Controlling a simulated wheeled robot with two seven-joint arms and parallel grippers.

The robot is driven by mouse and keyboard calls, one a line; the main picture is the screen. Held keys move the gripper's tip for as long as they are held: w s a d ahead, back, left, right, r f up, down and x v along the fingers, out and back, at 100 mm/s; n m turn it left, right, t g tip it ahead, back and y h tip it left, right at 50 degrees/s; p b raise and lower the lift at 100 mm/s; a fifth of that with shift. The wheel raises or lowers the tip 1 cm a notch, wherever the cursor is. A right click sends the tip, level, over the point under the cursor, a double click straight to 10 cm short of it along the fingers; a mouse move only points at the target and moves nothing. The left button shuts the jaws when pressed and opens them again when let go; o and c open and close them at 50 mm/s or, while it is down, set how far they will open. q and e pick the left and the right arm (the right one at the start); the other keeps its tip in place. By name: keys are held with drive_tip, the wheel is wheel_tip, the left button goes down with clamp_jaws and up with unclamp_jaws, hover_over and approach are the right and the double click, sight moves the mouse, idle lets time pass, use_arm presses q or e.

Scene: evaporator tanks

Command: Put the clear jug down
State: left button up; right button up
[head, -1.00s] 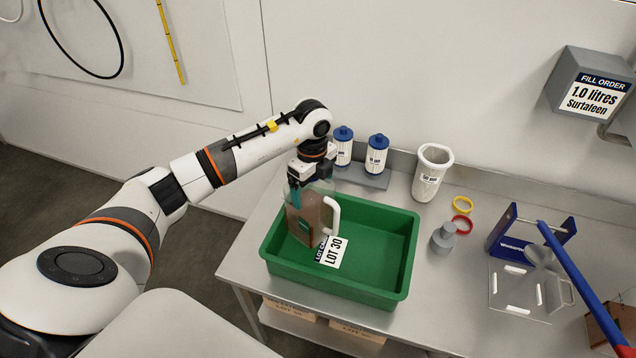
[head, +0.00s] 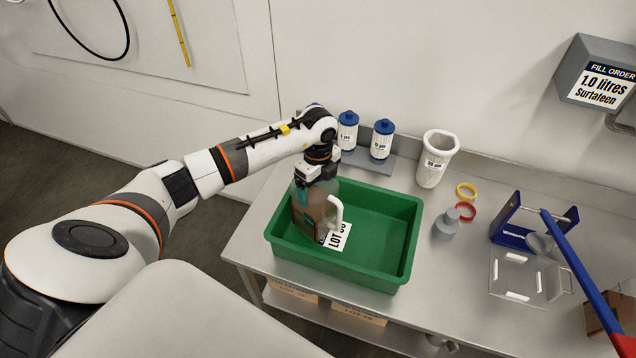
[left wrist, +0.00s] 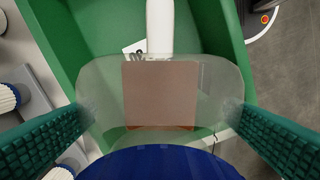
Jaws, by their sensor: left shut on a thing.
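My left gripper (head: 314,184) is shut on the clear jug (head: 309,212), with one finger on each side of it. The jug holds brown liquid and has a white handle on its right side. It is at the left end of the green tray (head: 408,262), within its outline; I cannot tell whether its base touches the tray floor. In the left wrist view the clear jug (left wrist: 103,88) is between the two green ribbed fingers, its handle toward the top. My right gripper is out of view.
A white LOT label (head: 338,240) shows partly behind the jug. A blue frame (head: 512,228) is at right. The tray's right half is clear.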

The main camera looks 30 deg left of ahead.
use_arm(q)
drive_tip(key=shift+w+f, duration=0.1)
drive_tip(key=shift+f, duration=0.15)
drive_tip(key=o, duration=1.7)
drive_tip(key=shift+f, duration=0.1)
drive_tip(key=shift+o, duration=0.2)
drive_tip(key=shift+s, duration=0.2)
drive_tip(key=shift+r, duration=0.4)
wheel_tip(320, 180, up, 12)
drive_tip(key=shift+w+f+b, duration=0.1)
drive_tip(key=shift+f+b, duration=0.15)
drive_tip(key=shift+b, duration=0.8)
drive_tip(key=shift+r, duration=0.5)
